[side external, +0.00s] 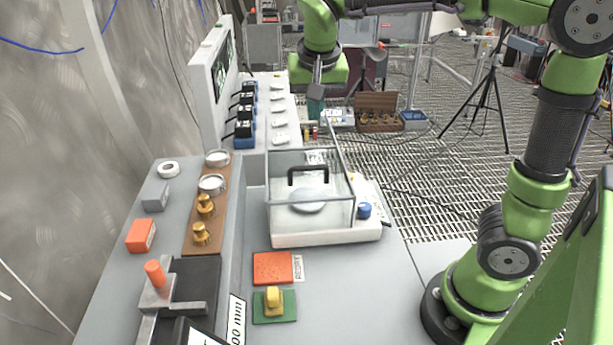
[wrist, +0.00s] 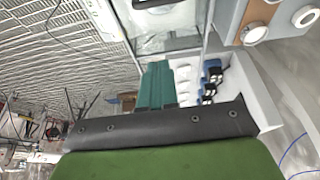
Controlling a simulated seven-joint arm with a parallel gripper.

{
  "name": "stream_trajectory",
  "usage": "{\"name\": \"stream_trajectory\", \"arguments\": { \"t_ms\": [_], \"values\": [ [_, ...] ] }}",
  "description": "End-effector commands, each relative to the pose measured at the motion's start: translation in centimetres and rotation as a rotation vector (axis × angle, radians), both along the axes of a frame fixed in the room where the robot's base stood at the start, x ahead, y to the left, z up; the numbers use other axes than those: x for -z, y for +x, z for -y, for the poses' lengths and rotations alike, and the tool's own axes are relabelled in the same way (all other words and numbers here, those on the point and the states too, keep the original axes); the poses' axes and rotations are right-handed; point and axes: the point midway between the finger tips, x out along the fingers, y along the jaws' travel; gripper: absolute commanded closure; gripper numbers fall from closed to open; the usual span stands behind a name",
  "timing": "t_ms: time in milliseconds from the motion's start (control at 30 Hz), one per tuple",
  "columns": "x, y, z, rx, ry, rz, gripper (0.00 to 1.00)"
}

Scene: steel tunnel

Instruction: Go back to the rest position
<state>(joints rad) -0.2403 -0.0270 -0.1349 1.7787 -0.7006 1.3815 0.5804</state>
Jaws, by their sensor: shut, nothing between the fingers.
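My gripper (side external: 315,108) hangs from the green arm at the top middle of the side external view, fingers pointing down. It is above and behind the glass-walled balance (side external: 312,240), clear of it as far as I can see. In the wrist view the teal fingers of my gripper (wrist: 156,68) lie side by side with nothing between them. The gripper is shut and empty.
The balance has a black-handled lid. Left of it stand brass weights (side external: 201,234) on a brown board (side external: 187,242). An orange block (side external: 141,235), a red pad (side external: 271,268) and a yellow piece (side external: 273,299) on green sit nearby. Bench front right is clear.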

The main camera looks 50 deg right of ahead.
Motion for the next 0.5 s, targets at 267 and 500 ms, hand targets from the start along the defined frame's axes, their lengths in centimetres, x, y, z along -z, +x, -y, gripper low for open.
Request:
{"name": "stream_trajectory", "arguments": {
  "t_ms": [267, 500],
  "values": [
    [2.2, -3.0, -2.7, -0.286, 0.088, -0.002, 1.00],
    [3.6, -10.0, -4.9, -0.499, 0.208, 0.171, 1.00]
  ]
}}
